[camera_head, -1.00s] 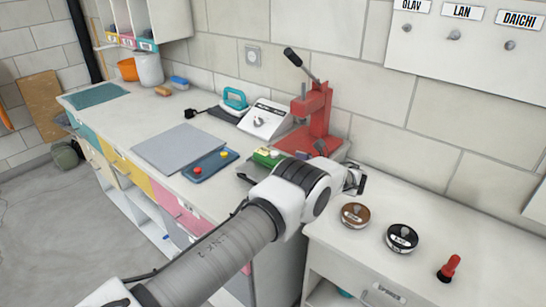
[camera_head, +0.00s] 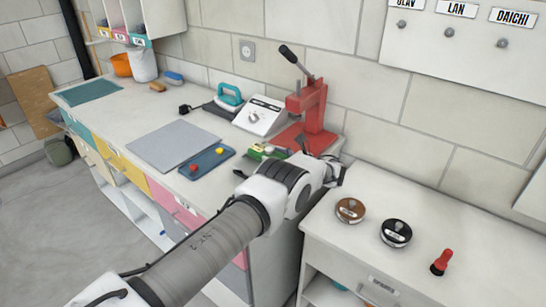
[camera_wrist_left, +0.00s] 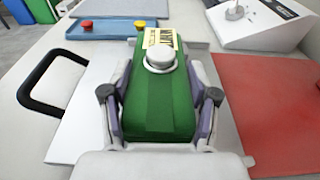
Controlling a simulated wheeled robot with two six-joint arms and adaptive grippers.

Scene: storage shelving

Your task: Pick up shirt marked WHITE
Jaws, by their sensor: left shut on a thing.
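No shirt shows in either view. My left gripper (camera_wrist_left: 162,88) is shut on a green block (camera_wrist_left: 158,112) with a white round knob on top and a cream label whose text I cannot read surely. In the head view the green block (camera_head: 262,151) is partly hidden behind my left wrist, between the blue tray and the red press. The wrist view shows a pale flat plate around and below the block; I cannot tell whether they touch. My right gripper is in neither view.
The red press (camera_head: 312,112) and the white box with a dial (camera_head: 259,116) stand close by. The blue tray (camera_head: 190,174) holds red and yellow knobs. A grey mat (camera_head: 172,146) lies left. Brown (camera_head: 350,210) and black (camera_head: 396,233) round pieces stand on the right cabinet.

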